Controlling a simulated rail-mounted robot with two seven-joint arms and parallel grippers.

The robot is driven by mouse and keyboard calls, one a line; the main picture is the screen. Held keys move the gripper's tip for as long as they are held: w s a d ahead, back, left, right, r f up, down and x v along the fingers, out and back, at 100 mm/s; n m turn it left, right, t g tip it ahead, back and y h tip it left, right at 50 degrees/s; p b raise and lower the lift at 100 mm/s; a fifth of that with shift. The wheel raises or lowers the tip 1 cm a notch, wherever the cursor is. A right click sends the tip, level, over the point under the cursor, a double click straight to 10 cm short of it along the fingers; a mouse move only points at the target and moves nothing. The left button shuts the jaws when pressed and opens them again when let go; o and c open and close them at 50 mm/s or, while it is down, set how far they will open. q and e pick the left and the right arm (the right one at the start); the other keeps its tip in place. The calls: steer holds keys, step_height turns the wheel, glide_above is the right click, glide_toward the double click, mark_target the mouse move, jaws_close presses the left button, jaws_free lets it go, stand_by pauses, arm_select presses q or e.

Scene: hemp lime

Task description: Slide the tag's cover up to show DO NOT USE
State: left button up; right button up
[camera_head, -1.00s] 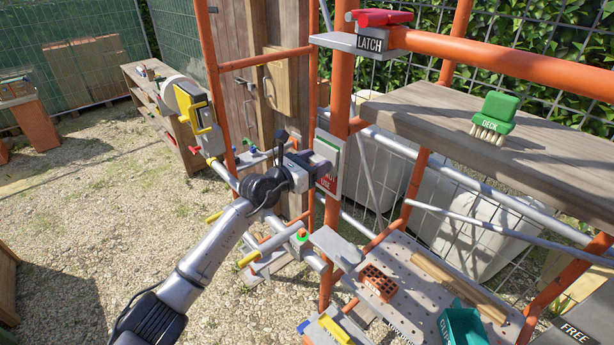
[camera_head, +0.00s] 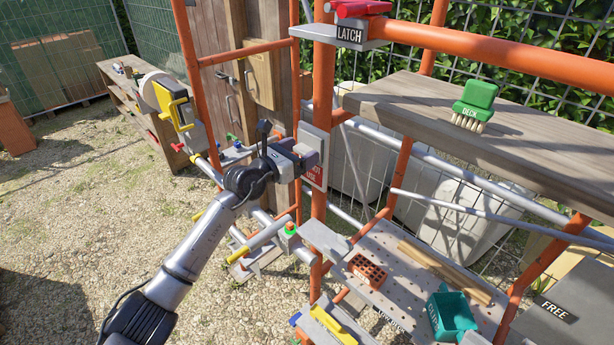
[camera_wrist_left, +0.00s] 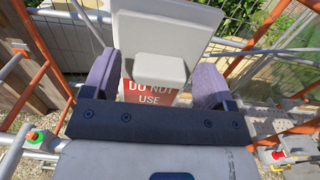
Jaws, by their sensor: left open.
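The tag is on the orange upright. Its grey cover (camera_head: 315,136) shows at the top, and its red face (camera_head: 314,177) shows below. In the left wrist view the cover (camera_wrist_left: 165,22) is a pale grey plate with a projecting block (camera_wrist_left: 159,69), and the red face (camera_wrist_left: 150,91) reads DO NOT USE just under the block. My left gripper (camera_head: 306,156) is at the tag, in front of it. In the left wrist view its purple-grey fingers (camera_wrist_left: 156,82) stand open on either side of the block, with gaps visible. My right gripper is out of view.
A yellow-handled device (camera_head: 174,105) is on the rail to the left. A LATCH bracket (camera_head: 350,34) is above the tag. A wooden deck (camera_head: 430,112) with a green brush (camera_head: 474,103) is at right. A perforated shelf (camera_head: 400,275) holding a brick (camera_head: 368,270) is below.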

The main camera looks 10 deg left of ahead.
arm_select(q)
steer(key=shift+s+a+r+p, duration=0.1)
steer(key=shift+s+a+p, duration=0.25)
steer(key=shift+p, duration=0.2)
steer(key=shift+p+v, duration=0.85)
steer(key=shift+v, duration=0.05)
steer(key=shift+p+v, duration=1.1)
steer(key=shift+v, duration=0.55)
steer(key=shift+p+v, duration=0.7)
steer(key=shift+v, duration=0.8)
steer(key=shift+d, duration=0.1)
